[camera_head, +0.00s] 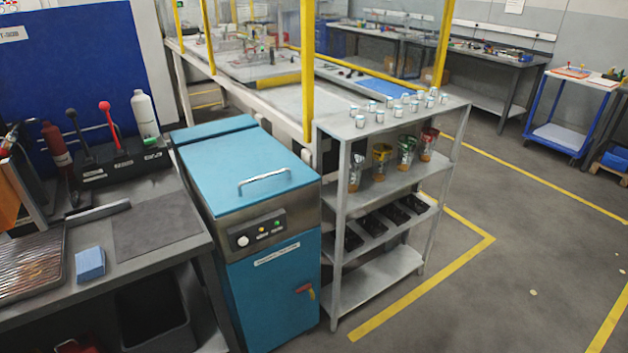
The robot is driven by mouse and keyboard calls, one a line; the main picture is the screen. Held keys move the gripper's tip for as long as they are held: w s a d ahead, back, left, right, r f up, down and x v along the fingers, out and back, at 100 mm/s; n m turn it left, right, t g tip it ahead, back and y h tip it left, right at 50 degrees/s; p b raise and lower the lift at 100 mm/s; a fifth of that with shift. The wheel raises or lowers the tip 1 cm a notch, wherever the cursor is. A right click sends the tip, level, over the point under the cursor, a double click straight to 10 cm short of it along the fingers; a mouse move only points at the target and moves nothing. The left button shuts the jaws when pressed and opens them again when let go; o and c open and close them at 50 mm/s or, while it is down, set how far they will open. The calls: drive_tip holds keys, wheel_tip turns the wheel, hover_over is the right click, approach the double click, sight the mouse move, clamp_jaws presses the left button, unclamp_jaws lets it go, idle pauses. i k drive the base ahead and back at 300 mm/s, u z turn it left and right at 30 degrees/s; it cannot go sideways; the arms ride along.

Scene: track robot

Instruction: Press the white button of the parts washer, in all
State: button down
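The parts washer (250,165) is a blue cabinet with a closed blue lid and a metal lid handle (264,181). It stands between the workbench on the left and a grey shelf on the right. Its dark sloped control panel (256,231) is on the front edge below the lid. The round white button (243,241) is at the left of that panel. A small yellow and a small green round part sit to its right. Nothing covers the button. My gripper does not show.
The workbench (150,258) at left holds a blue block (90,263), a dark mat (158,220), levers and a white bottle (145,114). The grey shelf (352,203) holds small cans, bags and black bins. The floor (480,290) at right is open, with yellow lines.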

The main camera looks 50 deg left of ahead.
sight(243, 241)
drive_tip(key=z, duration=0.8)
drive_tip(key=k, duration=2.75)
drive_tip(key=u, duration=1.75)
drive_tip(key=i, duration=0.55)
drive_tip(key=z, duration=0.05)
